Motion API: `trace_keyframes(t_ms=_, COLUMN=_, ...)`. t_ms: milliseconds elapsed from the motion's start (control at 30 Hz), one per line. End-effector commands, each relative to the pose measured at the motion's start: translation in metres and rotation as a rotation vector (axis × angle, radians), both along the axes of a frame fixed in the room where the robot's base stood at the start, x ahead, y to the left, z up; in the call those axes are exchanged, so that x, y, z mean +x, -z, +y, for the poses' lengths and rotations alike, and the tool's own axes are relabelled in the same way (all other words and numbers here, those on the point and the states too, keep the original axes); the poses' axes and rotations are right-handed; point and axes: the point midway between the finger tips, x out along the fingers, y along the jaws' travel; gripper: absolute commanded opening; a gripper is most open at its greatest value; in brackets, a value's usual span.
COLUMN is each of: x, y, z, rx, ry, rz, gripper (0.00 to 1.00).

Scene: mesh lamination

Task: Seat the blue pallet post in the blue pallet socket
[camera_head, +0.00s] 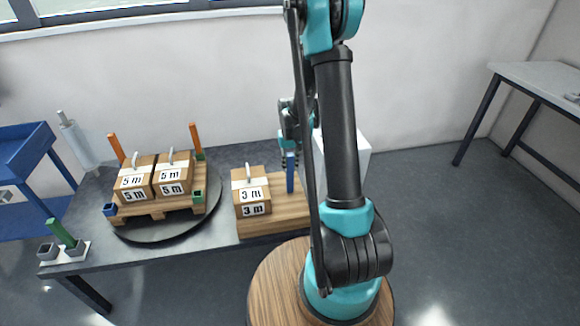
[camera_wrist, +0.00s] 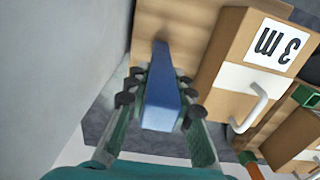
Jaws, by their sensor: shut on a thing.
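The blue post (camera_head: 290,180) is upright between the fingers of my gripper (camera_head: 288,153), over the wooden board beside the 3 m box. In the wrist view the post (camera_wrist: 163,85) runs between both fingers of the gripper (camera_wrist: 158,97), which is shut on it. I cannot tell whether its lower end touches the board. The wooden pallet (camera_head: 160,208) stands to the left on a dark round plate. The blue socket (camera_head: 110,210) is at its front left corner, apart from the post, and looks empty.
Two 5 m boxes (camera_head: 136,182) sit on the pallet. Orange posts (camera_head: 116,148) stand at its back corners; a green socket (camera_head: 198,196) is front right. The 3 m box (camera_head: 251,194) stands on the board (camera_head: 280,216). A green post (camera_head: 62,232) leans in a holder at left.

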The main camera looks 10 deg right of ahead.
Motion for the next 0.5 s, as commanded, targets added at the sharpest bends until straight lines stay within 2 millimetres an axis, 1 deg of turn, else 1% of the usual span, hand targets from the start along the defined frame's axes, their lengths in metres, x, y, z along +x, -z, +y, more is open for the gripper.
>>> trace_keyframes(t_ms=33, x=0.0002, y=0.0048, z=0.0, rx=0.0, ry=0.0, rz=0.0, gripper=0.0)
trace_keyframes(t_ms=100, x=-0.0002, y=0.007, z=0.0, rx=0.0, ry=0.0, rz=0.0, gripper=0.0)
trace_keyframes(t_ms=400, x=-0.0002, y=0.0092, z=0.0, rx=0.0, ry=0.0, rz=0.0, gripper=0.0)
trace_keyframes(t_ms=433, x=-0.0002, y=0.0096, z=0.0, rx=0.0, ry=0.0, rz=0.0, gripper=0.24)
trace_keyframes(t_ms=500, x=-0.0002, y=0.0092, z=0.0, rx=0.0, ry=0.0, rz=0.0, gripper=0.33)
